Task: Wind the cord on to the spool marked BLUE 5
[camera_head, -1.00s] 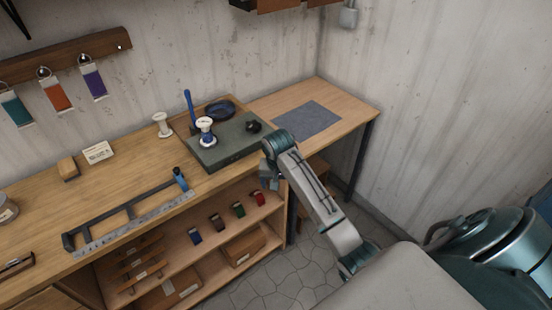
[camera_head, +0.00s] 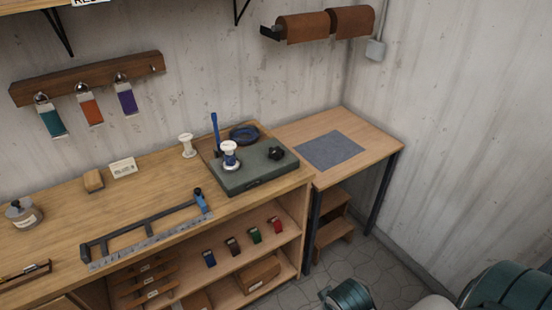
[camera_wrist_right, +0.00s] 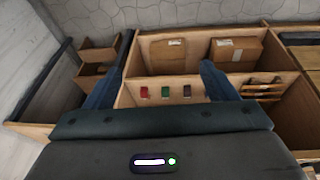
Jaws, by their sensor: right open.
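A grey-green winding box (camera_head: 240,181) sits on the bench with a black knob (camera_head: 275,153) on top. A white spool with a blue band (camera_head: 229,155) stands upright on its left part; I cannot read any marking. A dark round dish (camera_head: 244,134) with a dark blue coil sits behind the box, and a blue upright rod (camera_head: 215,130) stands beside it. Another white spool (camera_head: 187,145), apparently empty, stands to the left. My right gripper (camera_wrist_right: 158,85) is open and empty in the wrist view, pointing at the shelves. My left gripper is not in view.
The long bench (camera_head: 150,208) carries a metal ruler frame (camera_head: 150,236), a wooden block (camera_head: 93,180), a card (camera_head: 123,167) and a jar (camera_head: 23,214). Small coloured items (camera_head: 254,235) sit on the shelf below. The side table is clear around a grey mat (camera_head: 330,150).

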